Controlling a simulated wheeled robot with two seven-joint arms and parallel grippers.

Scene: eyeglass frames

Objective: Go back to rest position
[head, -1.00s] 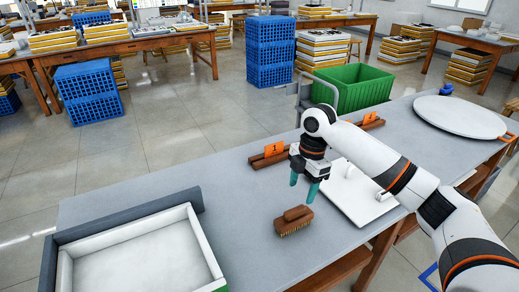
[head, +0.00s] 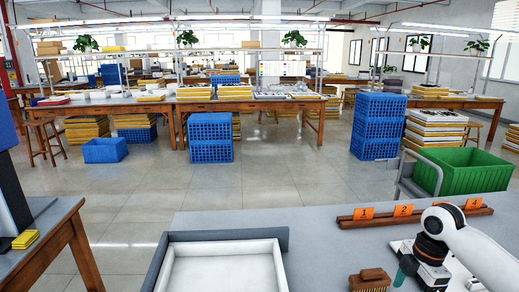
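My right arm comes in from the right edge over the grey table. Its gripper (head: 404,270) has teal fingers and hangs just right of the brown wooden brush (head: 371,276). The brush lies on the table at the bottom edge, partly cut off, and is not in the fingers. Only part of the fingers shows now; they stood apart and empty in the earlier frame. My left arm and gripper are not in view.
A white tray (head: 276,262) with a grey outer edge is at the front of the table (head: 315,232). A brown rack (head: 385,219) with orange number tags stands at the back right. A green crate (head: 470,171) is beyond it.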

